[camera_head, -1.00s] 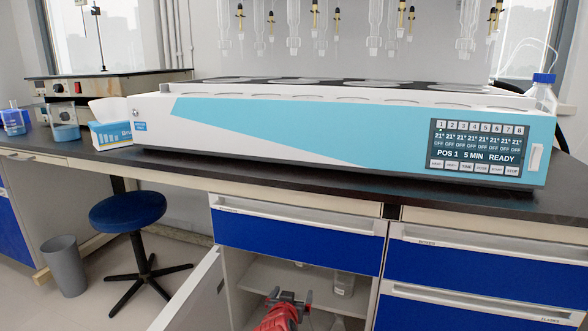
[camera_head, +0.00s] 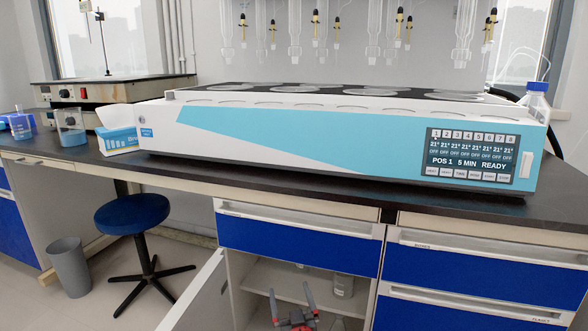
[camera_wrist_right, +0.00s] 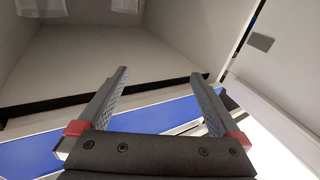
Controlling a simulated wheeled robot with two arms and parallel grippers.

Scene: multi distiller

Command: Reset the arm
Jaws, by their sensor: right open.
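My right gripper (camera_head: 292,300) shows at the bottom centre of the head view, in front of the open cabinet under the bench. Its two fingers are spread, with nothing between them. In the right wrist view the same gripper (camera_wrist_right: 160,100) is open and empty, its fingers pointing up the picture toward pale walls and a blue panel (camera_wrist_right: 150,118). My left gripper is not in view.
A long white and blue distiller (camera_head: 330,140) stands on the dark bench. The cabinet door (camera_head: 203,297) stands open at the left, and a glass bottle (camera_head: 343,284) is on the shelf inside. A blue stool (camera_head: 132,214) and grey bin (camera_head: 69,266) stand left on the floor.

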